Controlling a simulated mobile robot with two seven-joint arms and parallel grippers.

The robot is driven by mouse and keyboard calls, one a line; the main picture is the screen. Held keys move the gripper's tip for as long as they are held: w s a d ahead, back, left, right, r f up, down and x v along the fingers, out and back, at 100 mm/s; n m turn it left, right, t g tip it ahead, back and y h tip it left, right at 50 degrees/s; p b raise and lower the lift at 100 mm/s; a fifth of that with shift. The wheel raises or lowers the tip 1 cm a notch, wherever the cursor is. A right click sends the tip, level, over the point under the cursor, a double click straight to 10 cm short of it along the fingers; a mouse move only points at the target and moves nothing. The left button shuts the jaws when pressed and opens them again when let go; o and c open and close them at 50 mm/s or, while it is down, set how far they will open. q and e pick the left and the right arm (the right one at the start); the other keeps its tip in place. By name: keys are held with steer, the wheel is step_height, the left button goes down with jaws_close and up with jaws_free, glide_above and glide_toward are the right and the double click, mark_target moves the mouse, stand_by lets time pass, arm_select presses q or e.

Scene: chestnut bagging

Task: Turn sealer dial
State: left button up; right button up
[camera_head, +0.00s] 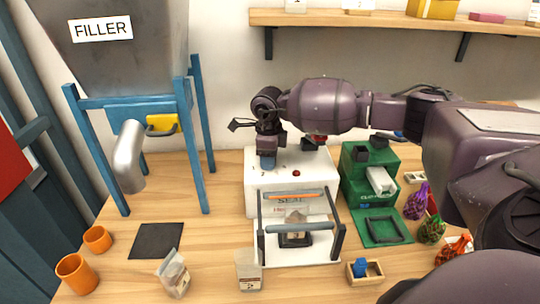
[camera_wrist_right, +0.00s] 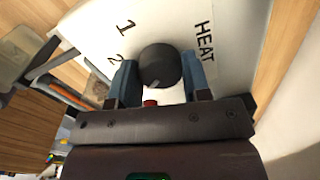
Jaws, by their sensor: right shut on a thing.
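The white sealer (camera_head: 291,200) stands on the wooden table in the middle of the head view, with a bag under its front bar. My right gripper (camera_head: 267,160) reaches down over the top of the sealer from the right. In the right wrist view, the dark round dial (camera_wrist_right: 160,66) sits between the two blue fingers of my right gripper (camera_wrist_right: 160,82), which is shut on it. Numbers 1 and 2 and the word HEAT are printed around the dial. A small red button (camera_wrist_right: 150,102) shows close to the dial. My left gripper is not in view.
A green clip machine (camera_head: 370,182) stands right of the sealer, with netted bags (camera_head: 432,230) beyond it. The filler (camera_head: 115,50) on its blue frame is at the left.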

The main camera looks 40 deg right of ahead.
steer(key=shift+r+m, duration=0.1)
steer(key=shift+m, duration=0.4)
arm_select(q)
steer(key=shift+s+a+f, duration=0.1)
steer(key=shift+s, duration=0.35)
arm_select(e)
steer(key=shift+m, duration=0.4)
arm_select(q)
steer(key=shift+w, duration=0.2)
arm_select(e)
steer(key=o, duration=0.7)
steer(key=shift+c, duration=0.2)
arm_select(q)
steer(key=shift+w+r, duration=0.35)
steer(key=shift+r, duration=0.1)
arm_select(e)
steer(key=shift+o, duration=1.3)
arm_select(q)
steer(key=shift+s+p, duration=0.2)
steer(key=shift+p, duration=0.2)
arm_select(e)
step_height(320, 180, up, 11)
steer(key=shift+a, duration=0.15)
